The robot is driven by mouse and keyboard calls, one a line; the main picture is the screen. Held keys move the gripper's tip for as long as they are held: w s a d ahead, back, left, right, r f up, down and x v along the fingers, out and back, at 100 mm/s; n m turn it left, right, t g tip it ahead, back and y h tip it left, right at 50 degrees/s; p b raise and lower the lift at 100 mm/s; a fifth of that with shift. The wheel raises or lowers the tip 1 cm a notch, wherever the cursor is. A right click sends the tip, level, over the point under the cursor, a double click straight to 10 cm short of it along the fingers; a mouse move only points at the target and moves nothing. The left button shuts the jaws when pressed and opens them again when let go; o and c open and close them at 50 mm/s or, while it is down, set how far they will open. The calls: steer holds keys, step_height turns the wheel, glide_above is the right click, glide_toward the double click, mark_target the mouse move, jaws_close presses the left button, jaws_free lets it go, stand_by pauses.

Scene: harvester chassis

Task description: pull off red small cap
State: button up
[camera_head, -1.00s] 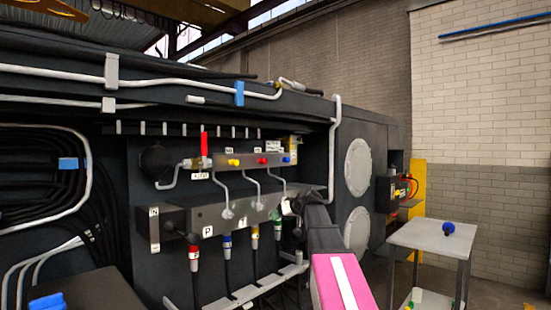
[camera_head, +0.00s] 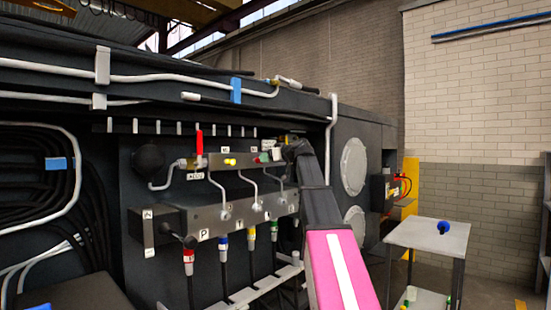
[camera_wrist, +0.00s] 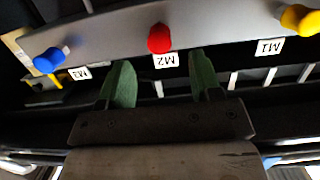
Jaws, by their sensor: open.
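The small red cap (camera_wrist: 159,38) sits on the grey valve block (camera_wrist: 215,28), by the label M2, in the wrist view. My gripper (camera_wrist: 160,65) is open, with its two green fingers apart, one on each side below the cap in the picture. The red cap lies centred between the finger lines, with nothing held. In the head view my gripper (camera_head: 268,156) is at the cap row and largely hides the red cap.
A blue cap (camera_wrist: 48,60) and a yellow cap (camera_wrist: 300,20) flank the red one on the block. A red-handled valve (camera_head: 199,143) stands left of the row. Bent grey pipes run below. A small table (camera_head: 425,236) stands at right.

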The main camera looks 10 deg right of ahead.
steer(key=shift+x, duration=3.1)
steer(key=shift+c, duration=0.3)
jaws_close()
steer(key=shift+s+d, duration=0.1)
steer(key=shift+s, duration=0.1)
steer(key=shift+f+v, duration=0.15)
steer(key=shift+v, duration=0.7)
steer(key=shift+f+v, duration=0.2)
steer(key=shift+v, duration=0.65)
